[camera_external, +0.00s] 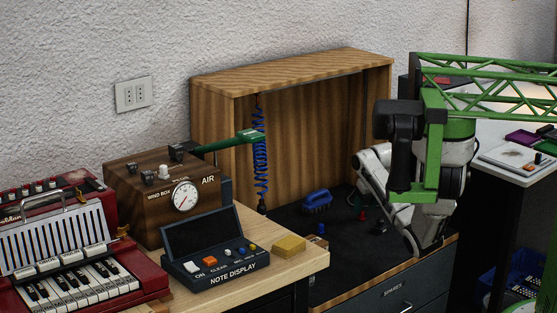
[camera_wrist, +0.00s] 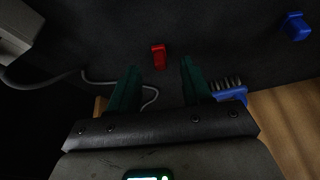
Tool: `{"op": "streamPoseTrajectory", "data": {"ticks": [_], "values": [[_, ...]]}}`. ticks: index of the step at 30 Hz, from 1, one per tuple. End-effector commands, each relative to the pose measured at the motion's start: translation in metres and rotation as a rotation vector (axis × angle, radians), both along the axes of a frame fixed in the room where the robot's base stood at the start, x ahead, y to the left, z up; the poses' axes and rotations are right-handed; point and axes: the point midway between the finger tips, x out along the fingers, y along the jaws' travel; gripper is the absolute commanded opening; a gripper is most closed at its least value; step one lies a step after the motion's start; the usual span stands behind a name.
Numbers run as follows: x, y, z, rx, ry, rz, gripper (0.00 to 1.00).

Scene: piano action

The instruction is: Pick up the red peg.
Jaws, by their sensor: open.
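The red peg (camera_wrist: 158,56) lies on the dark floor in the wrist view, slightly beyond the fingertips and close to the line midway between them. It also shows as a small red shape in the external view (camera_external: 362,216), on the dark cabinet floor beside my arm. My gripper (camera_wrist: 160,67) is open, its two green fingers spread apart with nothing between them. A gap shows between the peg and each finger. The height of the fingertips above the floor is hard to tell.
A blue peg (camera_wrist: 297,26) lies to the right, also seen in the external view (camera_external: 321,229). A blue brush (camera_wrist: 230,94) lies beside the right finger. A grey cable (camera_wrist: 100,81) runs near the left finger. The wooden cabinet (camera_external: 215,140) encloses the area at the left and back.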

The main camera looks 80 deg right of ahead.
Motion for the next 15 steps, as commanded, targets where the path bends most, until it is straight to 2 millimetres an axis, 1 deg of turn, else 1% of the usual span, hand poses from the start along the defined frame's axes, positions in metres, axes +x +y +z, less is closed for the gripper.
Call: {"op": "streamPoseTrajectory", "data": {"ticks": [1, 6, 14, 15], "values": [[0.001, -0.005, -0.012, -0.001, 0.003, -0.001, 0.49], [0.005, -0.01, -0.025, 0.0, 0.001, 0.0, 0.49], [0.006, -0.01, -0.026, 0.0, 0.0, 0.0, 0.49], [0.006, -0.01, -0.026, 0.0, 0.0, 0.0, 0.47]]}}
